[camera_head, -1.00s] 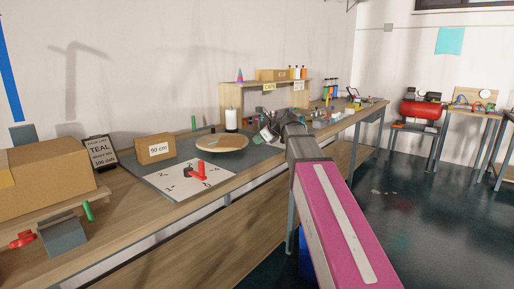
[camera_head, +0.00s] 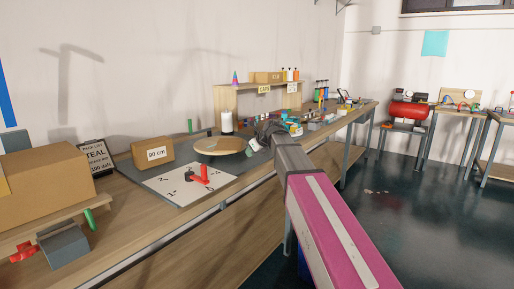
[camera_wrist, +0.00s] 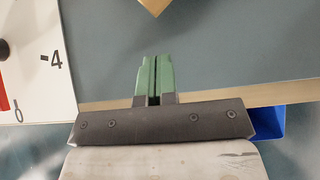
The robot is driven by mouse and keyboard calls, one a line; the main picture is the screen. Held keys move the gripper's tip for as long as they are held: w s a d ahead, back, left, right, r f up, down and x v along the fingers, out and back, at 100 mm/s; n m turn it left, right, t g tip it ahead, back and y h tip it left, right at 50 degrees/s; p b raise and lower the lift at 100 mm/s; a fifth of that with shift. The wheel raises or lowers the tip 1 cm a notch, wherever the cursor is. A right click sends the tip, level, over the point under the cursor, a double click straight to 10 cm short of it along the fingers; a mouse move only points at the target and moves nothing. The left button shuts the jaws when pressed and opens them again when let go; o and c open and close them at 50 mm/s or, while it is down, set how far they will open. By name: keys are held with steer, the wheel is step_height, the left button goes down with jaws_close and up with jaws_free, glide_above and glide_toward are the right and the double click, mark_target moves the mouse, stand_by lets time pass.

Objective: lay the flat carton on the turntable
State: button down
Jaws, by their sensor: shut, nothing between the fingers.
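The turntable (camera_head: 206,150) is a round wooden disc on the grey mat of the long bench. A flat tan piece, which looks like the flat carton (camera_head: 228,143), lies on its top; its outline is too small to tell exactly. My gripper (camera_head: 250,147) is just right of the turntable, partly hidden by my wrist. In the wrist view its green fingers (camera_wrist: 156,60) are shut together with nothing between them, above the grey mat. A tan corner (camera_wrist: 155,6) shows at the top edge there, ahead of the fingertips; I cannot tell which thing it belongs to.
A white dial board (camera_head: 178,192) with a red pointer (camera_head: 199,180) lies front left of the turntable. A box marked 90 cm (camera_head: 152,152) and a white cylinder (camera_head: 227,123) stand behind. A large carton (camera_head: 45,178) is at far left. A blue bin (camera_wrist: 268,122) sits below the bench edge.

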mark_target(237, 150)
steer(key=shift+w+a+r, duration=0.1)
steer(key=shift+w+a, duration=0.5)
steer(key=shift+a, duration=0.15)
steer(key=shift+w+a, duration=0.55)
steer(key=shift+a, duration=0.2)
steer(key=shift+a, duration=0.1)
steer(key=shift+w+a, duration=1.05)
steer(key=shift+a, duration=0.15)
steer(key=shift+s, duration=0.1)
